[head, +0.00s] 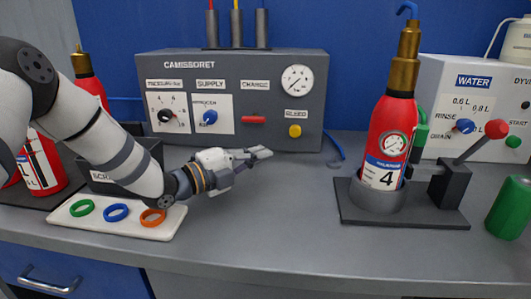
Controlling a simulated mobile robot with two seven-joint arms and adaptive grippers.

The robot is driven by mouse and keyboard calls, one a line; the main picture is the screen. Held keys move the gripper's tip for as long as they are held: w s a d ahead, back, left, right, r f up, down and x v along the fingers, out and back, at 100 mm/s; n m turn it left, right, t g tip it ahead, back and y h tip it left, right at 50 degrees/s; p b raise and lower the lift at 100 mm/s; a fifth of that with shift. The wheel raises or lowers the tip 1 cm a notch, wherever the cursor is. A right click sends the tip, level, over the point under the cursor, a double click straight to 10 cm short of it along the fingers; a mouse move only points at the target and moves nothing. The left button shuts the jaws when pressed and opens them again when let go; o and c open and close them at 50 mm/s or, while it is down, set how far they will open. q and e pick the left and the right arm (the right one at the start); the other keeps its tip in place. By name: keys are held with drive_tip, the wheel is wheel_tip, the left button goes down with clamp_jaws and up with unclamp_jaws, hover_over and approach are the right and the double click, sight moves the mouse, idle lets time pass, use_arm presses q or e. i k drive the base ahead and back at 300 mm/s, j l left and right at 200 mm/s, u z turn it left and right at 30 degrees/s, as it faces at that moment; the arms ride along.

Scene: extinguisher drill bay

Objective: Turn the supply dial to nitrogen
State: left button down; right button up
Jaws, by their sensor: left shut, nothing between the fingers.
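The supply dial (209,117) is a blue knob on a white plate under the SUPPLY label, on the front of the grey Camissoret panel box (285,137). A small label above the knob appears to read nitrogen. The exact pointing of the knob is too small to tell. My left gripper (262,154) is shut and empty, below and to the right of the dial, in front of the box's lower front. It is apart from the dial. My right gripper is out of view.
A red extinguisher (392,115) stands in a clamp stand (405,214) at right. A white tray (120,229) holds coloured rings. The middle counter (270,220) is clear.

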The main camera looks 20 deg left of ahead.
sight(210, 117)
drive_tip(key=k, duration=1)
